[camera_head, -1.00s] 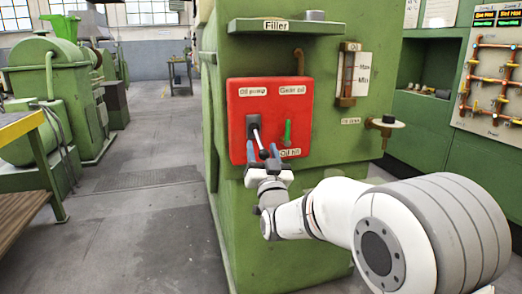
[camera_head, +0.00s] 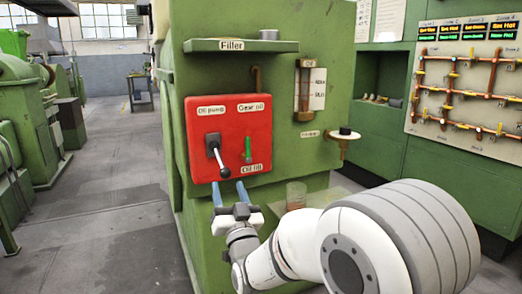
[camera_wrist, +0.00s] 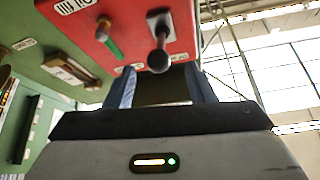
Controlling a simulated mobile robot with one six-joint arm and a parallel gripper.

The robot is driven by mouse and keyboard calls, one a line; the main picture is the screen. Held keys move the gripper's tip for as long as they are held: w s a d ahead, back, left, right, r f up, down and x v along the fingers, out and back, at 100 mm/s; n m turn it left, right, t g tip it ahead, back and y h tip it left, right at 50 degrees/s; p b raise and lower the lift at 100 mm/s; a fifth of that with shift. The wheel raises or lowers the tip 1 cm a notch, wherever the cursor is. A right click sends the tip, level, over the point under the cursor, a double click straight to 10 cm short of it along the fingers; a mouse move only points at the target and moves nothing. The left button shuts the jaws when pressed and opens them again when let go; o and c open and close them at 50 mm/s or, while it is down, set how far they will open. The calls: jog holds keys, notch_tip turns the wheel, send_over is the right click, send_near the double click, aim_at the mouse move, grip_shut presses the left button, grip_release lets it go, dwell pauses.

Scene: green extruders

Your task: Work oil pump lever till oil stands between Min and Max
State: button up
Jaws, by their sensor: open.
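The oil pump lever (camera_head: 219,160) sticks out of the red panel (camera_head: 258,118) under the "Oil pump" label and points down, with a dark ball at its end. My gripper (camera_head: 230,190) is open and empty just below the ball, apart from it in the head view. In the wrist view the lever's ball (camera_wrist: 158,61) shows above and between the fingertips (camera_wrist: 165,80). The sight glass (camera_head: 304,88) is right of the panel, with a brownish lower part beside a Max/Min plate (camera_head: 318,88). The oil level is too small to read exactly.
A green lever (camera_head: 248,148) sits right of the pump lever, above the "Oil fill" label. A shelf marked "Filler" (camera_head: 245,46) juts out above. A capped brown pipe fitting (camera_head: 343,140) sticks out at right. Open floor (camera_head: 110,215) lies left.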

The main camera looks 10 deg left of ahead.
aim_at(228, 176)
dwell(0.5)
jog(key=shift+r+n+g+y+p, duration=0.3)
jog(key=shift+r+n+g, duration=0.3)
jog(key=shift+n, duration=0.1)
jog(key=shift+s+d+r+n+g, duration=0.1)
jog(key=shift+r+n+g, duration=0.4)
jog(key=shift+n+g, duration=0.3)
jog(key=shift+s+d+r+n+g+p, duration=0.15)
jog(key=shift+r+n+g+p, duration=0.1)
jog(key=shift+n+g+p, duration=0.3)
jog(key=shift+s+d+r+n+g, duration=0.15)
jog(key=shift+d+n+g, duration=0.15)
jog(key=shift+n+g, duration=0.4)
jog(key=shift+d+n+g+h, duration=0.4)
jog(key=shift+d+n+g, duration=0.35)
jog(key=shift+n, duration=0.3)
jog(key=b+x, duration=0.1)
jog(key=x, duration=0.6)
jog(key=shift+a, duration=0.1)
